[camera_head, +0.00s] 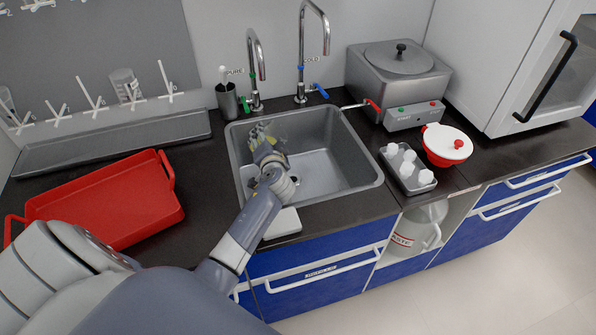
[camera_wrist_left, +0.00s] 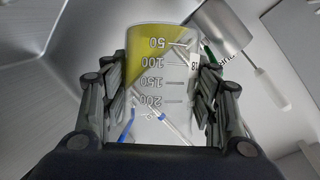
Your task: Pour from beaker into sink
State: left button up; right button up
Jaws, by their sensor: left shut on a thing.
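My left gripper (camera_head: 268,152) is over the left part of the grey sink (camera_head: 330,170), shut on a clear beaker (camera_head: 259,133). In the left wrist view the fingers (camera_wrist_left: 158,92) hold the beaker (camera_wrist_left: 160,75) from both sides. Its printed scale, from 50 to 200, appears upside down there. Yellow liquid lies inside with a slanted surface, so the beaker looks tilted. My gripper hides much of the beaker in the head view. I cannot tell whether any liquid is leaving it. My right gripper is not in view.
Two taps (camera_head: 255,72) (camera_head: 314,50) stand behind the sink, with a grey cup (camera_head: 227,99) beside them. A red tray (camera_head: 105,205) lies at left. A grey bath (camera_head: 398,75), a red-and-white bowl (camera_head: 446,146) and a small tray of white pieces (camera_head: 425,179) stand at right.

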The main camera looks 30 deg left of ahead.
aim_at(273, 125)
pick_arm(q)
jog(key=shift+f+m+y+b, duration=0.3)
jog(key=shift+m+b, duration=0.1)
jog(key=shift+m, duration=0.1)
jog(key=shift+r+m, duration=0.3)
jog(key=shift+w+d+r+m+y+p, duration=0.15)
jog(key=shift+r+m+y+p, duration=0.35)
jog(key=shift+m, duration=0.3)
jog(key=shift+r+m+y, duration=0.2)
jog(key=shift+m+y, duration=0.1)
jog(key=shift+w+d+r+m, duration=0.25)
jog(key=shift+d+m, duration=0.25)
jog(key=shift+d, duration=0.15)
jog(key=shift+w+d+t, duration=0.1)
jog(key=shift+d+t, duration=0.1)
jog(key=shift+t, duration=0.1)
jog(key=shift+d+r, duration=0.1)
jog(key=shift+r, duration=0.05)
jog(key=shift+w+m+y, duration=0.1)
jog(key=shift+m+y, duration=0.2)
jog(key=shift+y, duration=0.1)
jog(key=shift+d+r+m, duration=0.2)
jog(key=shift+r+m, duration=0.1)
jog(key=shift+m, duration=0.4)
